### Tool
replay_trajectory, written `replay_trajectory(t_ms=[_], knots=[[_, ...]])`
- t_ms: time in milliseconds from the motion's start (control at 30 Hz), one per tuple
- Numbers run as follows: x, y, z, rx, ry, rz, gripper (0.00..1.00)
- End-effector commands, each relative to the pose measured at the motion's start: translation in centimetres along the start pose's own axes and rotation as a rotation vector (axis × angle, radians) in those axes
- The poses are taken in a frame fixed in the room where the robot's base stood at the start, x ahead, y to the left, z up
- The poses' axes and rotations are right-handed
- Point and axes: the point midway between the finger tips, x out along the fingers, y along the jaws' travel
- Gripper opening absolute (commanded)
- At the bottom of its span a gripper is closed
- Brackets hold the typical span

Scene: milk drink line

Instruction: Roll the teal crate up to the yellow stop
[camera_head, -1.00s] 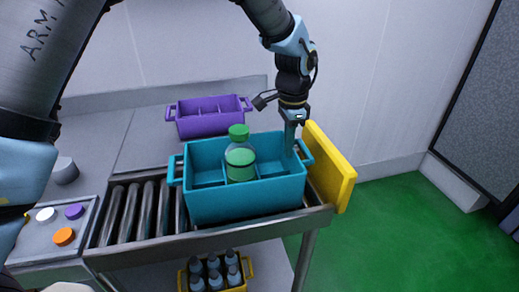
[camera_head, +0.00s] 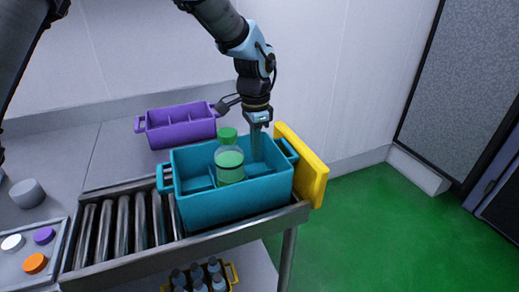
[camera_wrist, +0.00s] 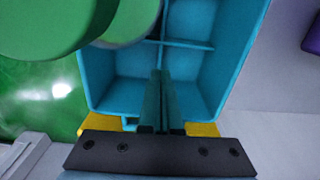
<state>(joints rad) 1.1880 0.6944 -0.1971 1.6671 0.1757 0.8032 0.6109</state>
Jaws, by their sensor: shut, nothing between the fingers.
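The teal crate (camera_head: 235,206) sits upright on the rollers at the right end of the conveyor. Its right handle is close up against the yellow stop (camera_head: 312,178); I cannot tell whether they touch. A bottle with a green cap (camera_head: 229,165) stands in the crate. My gripper (camera_head: 256,155) is shut and empty, pointing down into the crate's right part, to the right of the bottle. In the wrist view its fingers (camera_wrist: 164,98) reach over the crate's compartments, with the yellow stop (camera_wrist: 203,129) beyond the crate's end wall. The crate's floor under the fingertips is hidden.
A purple crate (camera_head: 181,131) stands behind on the grey surface. Bare rollers (camera_head: 122,232) lie left of the teal crate. A tray with coloured caps (camera_head: 35,263) is at lower left. A yellow crate of bottles (camera_head: 234,275) sits below. Green floor lies right.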

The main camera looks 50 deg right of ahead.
Motion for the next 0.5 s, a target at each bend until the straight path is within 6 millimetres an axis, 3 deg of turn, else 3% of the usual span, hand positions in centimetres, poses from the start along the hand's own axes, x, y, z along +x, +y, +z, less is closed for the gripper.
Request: replay_trajectory(t_ms=[500], knots=[[-8.5, -0.1, -0.2, 0.001, 0.008, -0.006, 0.00]])
